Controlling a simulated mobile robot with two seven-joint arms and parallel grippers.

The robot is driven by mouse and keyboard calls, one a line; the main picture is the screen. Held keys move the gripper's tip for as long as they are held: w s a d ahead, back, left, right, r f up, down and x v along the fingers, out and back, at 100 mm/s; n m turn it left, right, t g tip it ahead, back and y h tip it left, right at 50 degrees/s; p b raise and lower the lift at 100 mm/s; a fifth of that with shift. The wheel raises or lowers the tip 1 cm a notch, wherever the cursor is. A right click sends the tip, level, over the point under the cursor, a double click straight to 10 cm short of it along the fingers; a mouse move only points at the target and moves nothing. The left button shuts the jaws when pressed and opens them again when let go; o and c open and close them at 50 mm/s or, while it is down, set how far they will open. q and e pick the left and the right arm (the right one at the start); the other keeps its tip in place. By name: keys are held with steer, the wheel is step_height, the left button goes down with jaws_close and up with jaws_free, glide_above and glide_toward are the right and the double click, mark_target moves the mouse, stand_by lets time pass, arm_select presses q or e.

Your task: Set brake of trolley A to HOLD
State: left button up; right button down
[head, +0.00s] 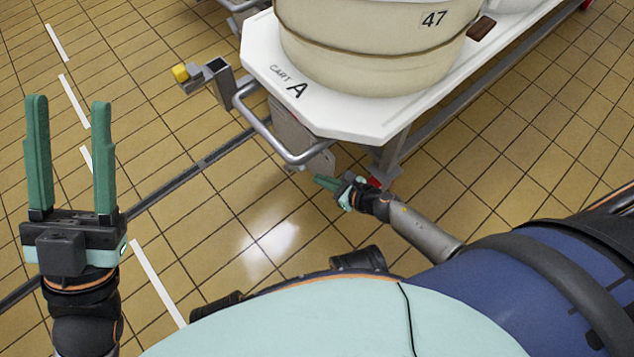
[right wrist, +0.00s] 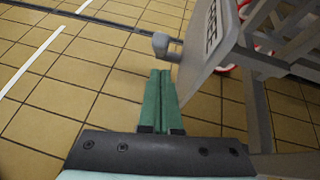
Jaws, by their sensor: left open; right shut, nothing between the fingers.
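Trolley A (head: 262,52) is a white-topped cart marked "CART A", with a vat on it, at the top of the head view. A grey plate (head: 290,125) hangs under its near end, behind the handle bar. In the right wrist view a grey plate with dark lettering (right wrist: 207,45) shows, with a grey knob (right wrist: 160,44) at its left edge. The lettering is too oblique to read. My right gripper (head: 328,182) is shut and empty, low beside the trolley's near end; its green fingertips (right wrist: 160,78) are just below the knob, contact unclear. My left gripper (head: 70,105) is open and empty, away from the trolley.
A cream vat numbered 47 (head: 370,45) stands on the trolley. A bent handle bar (head: 268,135) juts from its near end, and a yellow-ended bracket (head: 180,73) sticks out left. A red part (head: 377,183) is beside my right gripper. Tiled floor at left is clear.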

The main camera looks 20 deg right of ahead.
steer(key=p+v, duration=0.2)
steer(key=v, duration=0.7)
steer(key=shift+s, duration=0.35)
steer(key=shift+s+d, duration=0.1)
steer(key=shift+d, duration=0.05)
